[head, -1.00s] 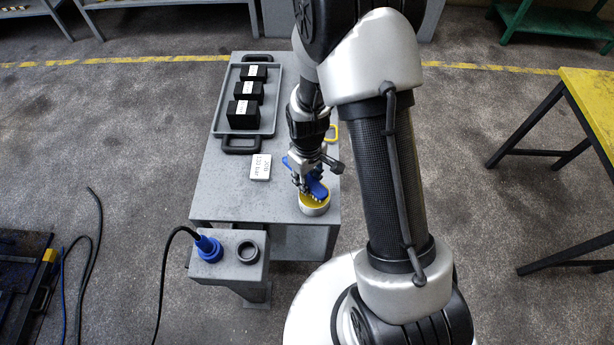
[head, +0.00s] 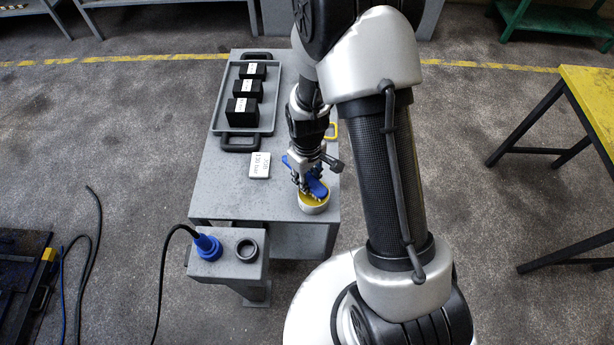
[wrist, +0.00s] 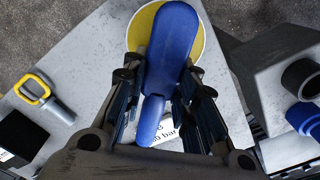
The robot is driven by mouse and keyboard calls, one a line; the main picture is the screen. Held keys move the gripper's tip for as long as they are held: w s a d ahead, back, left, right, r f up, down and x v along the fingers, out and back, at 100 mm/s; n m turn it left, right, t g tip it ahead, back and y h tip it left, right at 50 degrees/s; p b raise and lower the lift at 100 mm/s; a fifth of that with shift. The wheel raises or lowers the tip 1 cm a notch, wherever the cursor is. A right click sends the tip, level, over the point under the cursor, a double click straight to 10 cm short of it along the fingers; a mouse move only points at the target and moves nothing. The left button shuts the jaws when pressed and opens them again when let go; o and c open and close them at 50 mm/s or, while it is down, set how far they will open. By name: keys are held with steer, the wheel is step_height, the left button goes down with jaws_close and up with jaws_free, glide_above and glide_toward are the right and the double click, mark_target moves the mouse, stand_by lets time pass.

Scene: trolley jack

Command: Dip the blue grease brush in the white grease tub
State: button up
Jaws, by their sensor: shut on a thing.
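The blue grease brush (head: 316,189) is held in my gripper (head: 304,180), which is shut on it. In the wrist view the brush (wrist: 171,50) runs up between the two fingers of my gripper (wrist: 162,95), with its broad end over the tub. The white grease tub (head: 314,207), with yellow grease inside, stands near the front right corner of the grey table. The tub's rim (wrist: 139,22) also shows in the wrist view around the brush. The bristles are hidden, so I cannot tell whether they touch the grease.
A grey tray (head: 226,118) with black labelled blocks (head: 242,112) lies at the table's back left. A white label card (head: 260,165) lies left of my gripper. A yellow-handled thing (wrist: 34,90) lies on the table. A grey stand (head: 230,268) with a blue plug (head: 207,247) is in front.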

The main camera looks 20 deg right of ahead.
steer(key=shift+s+f+b, duration=0.1)
steer(key=shift+f+b, duration=0.3)
steer(key=shift+f, duration=0.1)
stand_by(1.2)
steer(key=shift+r+p, duration=2.6)
steer(key=shift+r, duration=0.95)
